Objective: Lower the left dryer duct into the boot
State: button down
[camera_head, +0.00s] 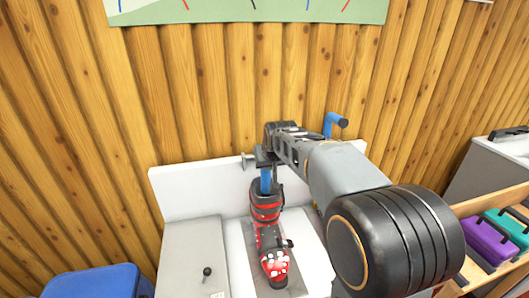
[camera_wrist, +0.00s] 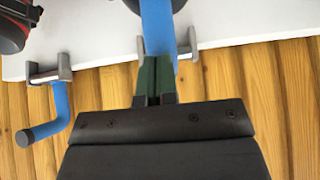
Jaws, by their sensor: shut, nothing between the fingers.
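The left dryer duct is a blue tube (camera_head: 266,180) in front of the white back panel. It points down to the cuff of a red and black boot (camera_head: 265,206) standing upright on the bench. Whether its end is inside the cuff I cannot tell. In the wrist view the blue tube (camera_wrist: 158,28) passes between two grey bracket arms, beyond my green fingertips. My gripper (camera_wrist: 154,72) is shut and empty, lined up with the tube; whether it touches is unclear. In the head view my arm hides the tube's upper part.
A second blue duct with a bent, dark-tipped end (camera_head: 335,122) stands right of my arm; its lower part is hidden. A blue box (camera_head: 95,283) is at lower left. A wooden rack with purple (camera_head: 490,240) and teal cases is at right. A plank wall stands close behind.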

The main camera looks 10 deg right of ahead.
jog(key=shift+s+f+b, duration=0.25)
jog(key=shift+f+b, duration=0.15)
jog(key=shift+f, duration=0.2)
jog(key=shift+r, duration=0.1)
jog(key=w+r+p+v, duration=0.1)
jog(key=p+v, duration=0.1)
jog(key=v, duration=1.1)
jog(key=s+f+g, duration=0.3)
jog(key=s+f, duration=1.4)
jog(key=s, duration=0.2)
jog(key=shift+a+p, duration=0.3)
